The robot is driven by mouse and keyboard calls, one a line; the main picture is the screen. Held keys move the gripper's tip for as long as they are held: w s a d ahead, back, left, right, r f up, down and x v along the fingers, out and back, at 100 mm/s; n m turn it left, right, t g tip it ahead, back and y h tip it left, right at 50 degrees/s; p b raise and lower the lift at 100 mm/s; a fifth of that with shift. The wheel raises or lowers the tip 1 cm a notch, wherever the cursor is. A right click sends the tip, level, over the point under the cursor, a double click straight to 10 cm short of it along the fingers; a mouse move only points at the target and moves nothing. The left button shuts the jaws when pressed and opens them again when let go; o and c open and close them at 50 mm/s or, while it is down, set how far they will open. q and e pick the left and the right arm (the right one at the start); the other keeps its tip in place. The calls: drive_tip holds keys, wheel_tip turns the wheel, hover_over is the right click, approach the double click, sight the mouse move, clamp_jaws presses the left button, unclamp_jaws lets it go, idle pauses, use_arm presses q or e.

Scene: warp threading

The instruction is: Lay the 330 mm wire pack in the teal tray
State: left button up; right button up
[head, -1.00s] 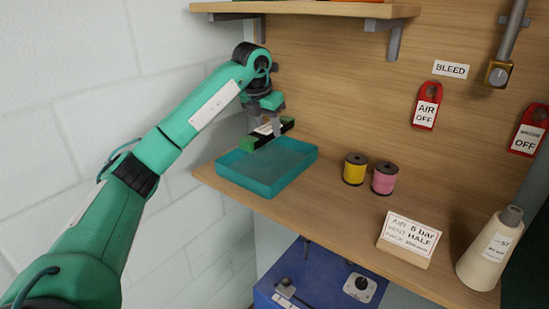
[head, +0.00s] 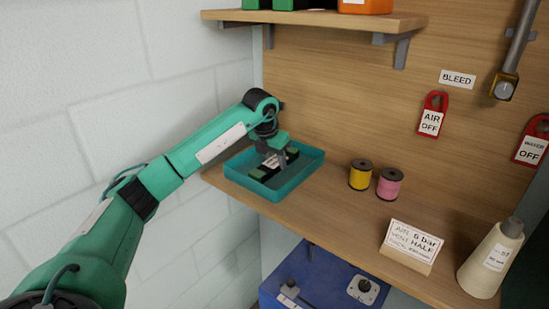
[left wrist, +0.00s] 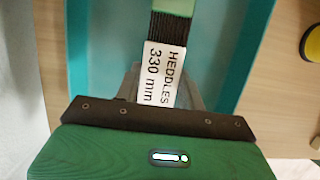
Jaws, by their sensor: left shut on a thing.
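The wire pack (head: 261,174) is a dark bundle with green ends and a white label reading "HEDDLES 330 mm". The label shows clearly in the left wrist view (left wrist: 158,75). My left gripper (head: 275,162) is shut on the pack around its middle and points down. The pack is inside the walls of the teal tray (head: 304,178), low and close to the tray floor. I cannot tell whether it touches the floor. The tray stands at the left end of the wooden shelf. My right gripper is not in view.
Yellow (head: 361,175) and pink (head: 389,184) spools stand right of the tray. Farther right are a sign card (head: 410,245) and a thread cone (head: 490,260). An upper shelf (head: 320,20) with boxes overhangs behind. A block wall (head: 170,100) is close on the left.

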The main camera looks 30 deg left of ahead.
use_arm(q)
drive_tip(key=shift+f, duration=0.1)
drive_tip(key=o, duration=1.3)
drive_tip(key=b+v, duration=0.2)
drive_tip(key=v, duration=1)
drive_tip(key=shift+s+b, duration=0.1)
drive_tip(key=shift+b, duration=0.25)
